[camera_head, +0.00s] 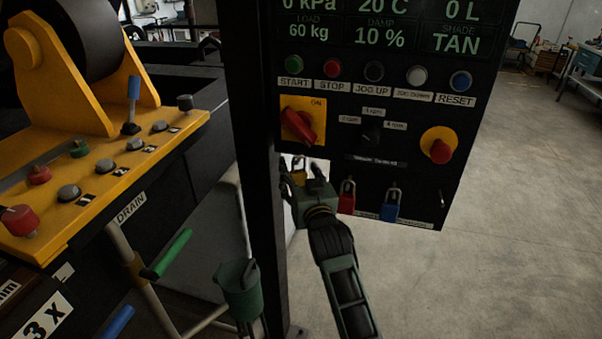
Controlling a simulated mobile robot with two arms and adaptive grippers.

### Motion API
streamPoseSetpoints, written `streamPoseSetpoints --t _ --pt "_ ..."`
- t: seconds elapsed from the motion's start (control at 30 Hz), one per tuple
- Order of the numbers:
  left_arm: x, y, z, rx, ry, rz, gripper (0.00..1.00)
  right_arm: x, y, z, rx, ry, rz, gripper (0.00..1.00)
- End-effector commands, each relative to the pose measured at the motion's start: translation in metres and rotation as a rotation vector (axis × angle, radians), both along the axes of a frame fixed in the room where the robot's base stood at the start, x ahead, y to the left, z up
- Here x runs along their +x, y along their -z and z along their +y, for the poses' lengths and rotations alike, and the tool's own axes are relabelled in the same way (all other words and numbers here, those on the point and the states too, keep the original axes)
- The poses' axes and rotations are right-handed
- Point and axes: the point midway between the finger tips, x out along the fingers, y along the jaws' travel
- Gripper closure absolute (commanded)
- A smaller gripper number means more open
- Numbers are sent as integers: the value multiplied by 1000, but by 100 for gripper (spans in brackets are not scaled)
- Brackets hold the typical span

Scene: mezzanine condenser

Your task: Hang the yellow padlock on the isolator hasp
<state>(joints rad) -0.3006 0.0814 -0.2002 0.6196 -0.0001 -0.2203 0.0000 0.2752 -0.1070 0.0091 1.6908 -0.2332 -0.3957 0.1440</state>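The yellow padlock (298,176) is at the lower left of the black control panel, in line with a red padlock (347,203) and a blue padlock (390,208). My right gripper (302,180) reaches up from below, its fingers close around the yellow padlock. The gripper hides part of the padlock, and I cannot tell whether the fingers press on it. The isolator, a red rotary handle (299,126) on a yellow plate, sits above the padlock. I cannot clearly make out its hasp.
A row of push buttons (374,71) runs above the isolator, and a red emergency knob (440,151) is to the right. A dark post (256,150) stands left of the panel. A yellow console (100,165) is farther left. The floor at right is open.

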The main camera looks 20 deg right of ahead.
Motion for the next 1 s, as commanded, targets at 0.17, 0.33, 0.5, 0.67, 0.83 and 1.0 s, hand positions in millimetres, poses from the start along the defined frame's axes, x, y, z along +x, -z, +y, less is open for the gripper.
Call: streamPoseSetpoints --t 0.17,0.33,0.5,0.67,0.83,1.0 --pt "0 0 -1 -1 -1 -1 62 0 1 0 0 0 2 45" --pt "0 0 0 -4 -2 -1 62 -9 1 1 0 0 2 45" --pt "1 0 -1 -3 -1 -1 62 -39 2 2 2 1 3 45" --pt "1 0 -1 -2 -1 -2 62 -74 2 4 1 0 3 45" --pt "1 0 -1 -2 -1 -2 62 -104 1 6 1 0 2 45" --pt "1 0 -1 -2 -1 -2 62 -119 0 7 2 0 0 45"
